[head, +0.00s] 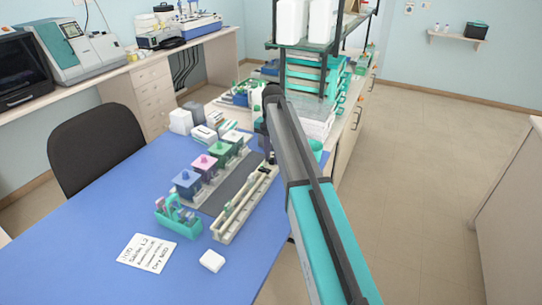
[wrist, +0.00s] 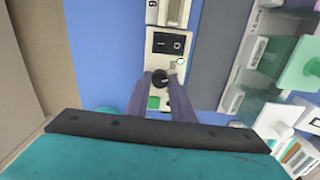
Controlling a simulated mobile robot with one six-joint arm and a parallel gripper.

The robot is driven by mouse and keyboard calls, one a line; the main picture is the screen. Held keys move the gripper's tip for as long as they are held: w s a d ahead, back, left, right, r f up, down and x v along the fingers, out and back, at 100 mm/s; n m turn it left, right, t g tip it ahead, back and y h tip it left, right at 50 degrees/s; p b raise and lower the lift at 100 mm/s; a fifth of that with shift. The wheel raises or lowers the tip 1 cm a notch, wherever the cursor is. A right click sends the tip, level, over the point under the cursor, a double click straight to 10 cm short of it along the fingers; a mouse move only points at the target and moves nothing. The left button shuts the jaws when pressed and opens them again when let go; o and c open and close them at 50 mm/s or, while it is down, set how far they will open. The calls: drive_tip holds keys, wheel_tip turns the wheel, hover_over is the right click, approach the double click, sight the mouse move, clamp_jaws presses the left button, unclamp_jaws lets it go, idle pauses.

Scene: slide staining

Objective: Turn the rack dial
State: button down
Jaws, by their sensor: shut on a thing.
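The rack (head: 242,207) is a long pale unit lying on the blue mat in the head view. In the wrist view its end panel (wrist: 157,62) carries a round black dial (wrist: 159,76), a dark display (wrist: 168,43) and a green square (wrist: 153,102). My gripper (wrist: 160,80) is over this panel, with one finger on each side of the dial, shut on it. The dial's pointer or marks are too small to read. In the head view my arm hides the gripper and I cannot make out the dial.
Lidded staining jars (head: 187,182) in several colours stand left of the rack. A teal slide holder (head: 178,221), a handwritten card (head: 147,252) and a small white block (head: 212,261) lie nearer. Shelving (head: 312,45) stands behind my arm. The mat's front left is clear.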

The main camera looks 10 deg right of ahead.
sight(272, 159)
drive_tip(key=n, duration=0.5)
drive_tip(key=shift+w+r+n, duration=0.15)
drive_tip(key=shift+n, duration=0.25)
idle(0.3)
drive_tip(key=c, duration=1.7)
unclamp_jaws()
drive_tip(key=shift+o, duration=0.8)
wheel_tip(272, 159, up, 14)
drive_tip(key=p, duration=0.8)
drive_tip(key=shift+f, duration=0.2)
